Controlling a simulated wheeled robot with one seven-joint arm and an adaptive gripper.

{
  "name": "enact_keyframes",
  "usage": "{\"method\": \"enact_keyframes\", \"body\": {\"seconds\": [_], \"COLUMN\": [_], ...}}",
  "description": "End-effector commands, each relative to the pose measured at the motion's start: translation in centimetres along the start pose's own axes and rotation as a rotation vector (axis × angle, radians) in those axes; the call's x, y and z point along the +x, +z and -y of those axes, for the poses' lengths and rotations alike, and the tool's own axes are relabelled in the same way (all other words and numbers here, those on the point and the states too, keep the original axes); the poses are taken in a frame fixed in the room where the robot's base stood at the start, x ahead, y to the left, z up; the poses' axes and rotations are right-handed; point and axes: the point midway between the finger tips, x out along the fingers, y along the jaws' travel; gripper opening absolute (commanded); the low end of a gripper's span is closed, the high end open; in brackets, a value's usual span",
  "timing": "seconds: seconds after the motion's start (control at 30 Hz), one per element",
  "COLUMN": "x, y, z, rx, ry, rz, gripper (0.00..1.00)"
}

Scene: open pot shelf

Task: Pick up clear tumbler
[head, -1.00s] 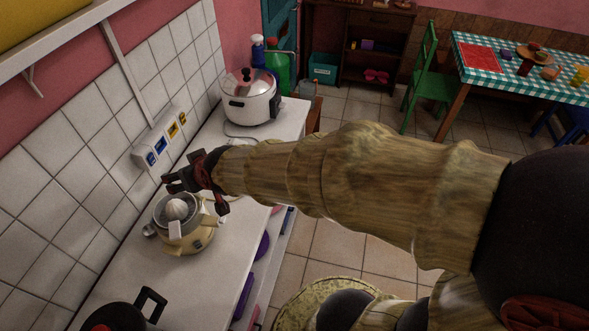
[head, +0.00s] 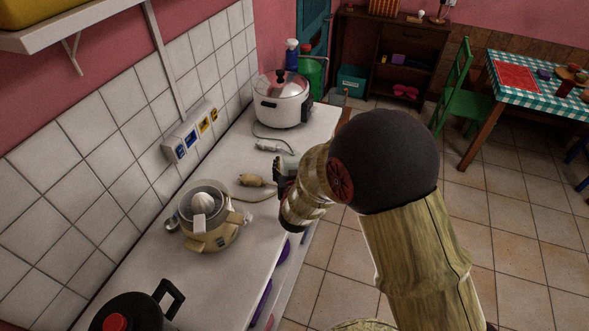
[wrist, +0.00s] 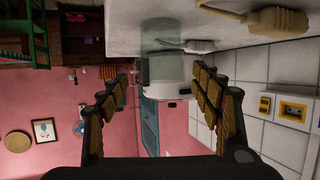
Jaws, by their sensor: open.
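The clear tumbler (wrist: 163,36) is a see-through, greyish cylinder in the wrist view, where the scene appears upside down. It stands on the counter ahead of my gripper (wrist: 160,82), roughly in line with the gap between the fingers and apart from them. My gripper is open and empty, with one finger on each side of the picture. In the head view my gripper (head: 282,182) is low over the counter's right edge, partly hidden by my arm. I cannot make out the tumbler there.
The white counter (head: 150,262) holds a yellow juicer (head: 208,232), a white cooker (head: 281,104), a dark pot (head: 130,314) and a corded plug (head: 252,181). The cooker (wrist: 168,72) shows behind the tumbler in the wrist view. The tiled wall (head: 110,165) bounds the left.

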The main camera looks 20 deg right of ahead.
Motion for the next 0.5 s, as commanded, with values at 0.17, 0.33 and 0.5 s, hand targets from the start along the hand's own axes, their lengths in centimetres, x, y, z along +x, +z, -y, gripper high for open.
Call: {"method": "enact_keyframes", "body": {"seconds": [0.17,0.33,0.5], "x": [2.8,4.3,4.5], "y": [0.0,-0.1,-0.3], "z": [0.2,0.2,0.2], "rx": [0.001,0.0,0.0], "ry": [0.0,0.0,-0.001], "rz": [0.0,0.001,0.001], "gripper": [0.65,0.65,0.65]}}
